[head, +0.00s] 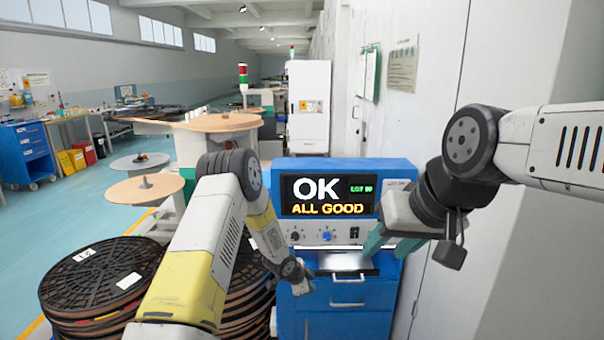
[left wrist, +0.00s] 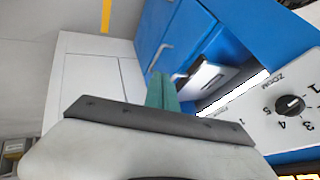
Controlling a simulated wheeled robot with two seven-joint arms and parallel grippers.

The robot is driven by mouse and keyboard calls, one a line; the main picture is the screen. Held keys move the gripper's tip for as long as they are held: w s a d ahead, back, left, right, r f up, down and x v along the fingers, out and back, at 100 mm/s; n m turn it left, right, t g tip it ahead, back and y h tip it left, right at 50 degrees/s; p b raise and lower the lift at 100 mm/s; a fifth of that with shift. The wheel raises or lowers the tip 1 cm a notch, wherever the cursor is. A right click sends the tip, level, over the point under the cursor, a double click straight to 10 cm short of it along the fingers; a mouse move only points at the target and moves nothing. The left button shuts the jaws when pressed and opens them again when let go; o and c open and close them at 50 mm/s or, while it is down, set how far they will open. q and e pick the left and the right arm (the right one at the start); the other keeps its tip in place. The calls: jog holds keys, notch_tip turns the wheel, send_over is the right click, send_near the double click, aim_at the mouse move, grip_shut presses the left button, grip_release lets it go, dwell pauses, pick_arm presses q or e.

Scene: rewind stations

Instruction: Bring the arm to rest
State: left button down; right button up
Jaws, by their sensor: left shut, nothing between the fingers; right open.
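My left gripper (head: 303,284) hangs low in front of the left side of the blue console (head: 345,165), past my yellow and white forearm. In the left wrist view its green fingers (left wrist: 163,92) are shut and empty, near the console's blue front and a drawer handle. My right gripper (head: 390,246) is at the console's right side, its green fingers open above the right of the pulled-out tray (head: 372,273). Whether they touch the console cannot be told. The console's screen (head: 328,196) reads "OK" and "ALL GOOD".
Stacks of black reels (head: 100,270) stand close on the left, below my left arm. Round tables with discs (head: 145,188) stand behind them. A white wall with doors (head: 415,110) is close on the right. The teal floor (head: 60,225) is open at the far left.

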pick_arm(q)
jog(key=s+a+r+n+y, duration=0.1)
jog(key=s+a+r+n, duration=0.25)
jog(key=r, duration=0.75)
jog(key=s+a+r+n+t+y, duration=0.15)
jog(key=a+r, duration=0.35)
jog(key=r, duration=0.5)
jog(key=s+a+r+n+g+y, duration=0.1)
jog(key=s+a+r+n, duration=0.3)
jog(key=r, duration=0.7)
jog(key=s+a+r+n, duration=0.1)
jog(key=s+r+n, duration=0.1)
jog(key=s, duration=0.7)
jog(key=s+a+r+n, duration=0.2)
jog(key=s+r, duration=0.3)
jog(key=s, duration=0.4)
jog(key=s+a+r+n+h, duration=0.1)
jog(key=s+r+n, duration=0.2)
jog(key=s, duration=0.6)
jog(key=shift+s+a+r, duration=0.2)
jog(key=shift+s+r, duration=0.1)
jog(key=shift+r, duration=0.15)
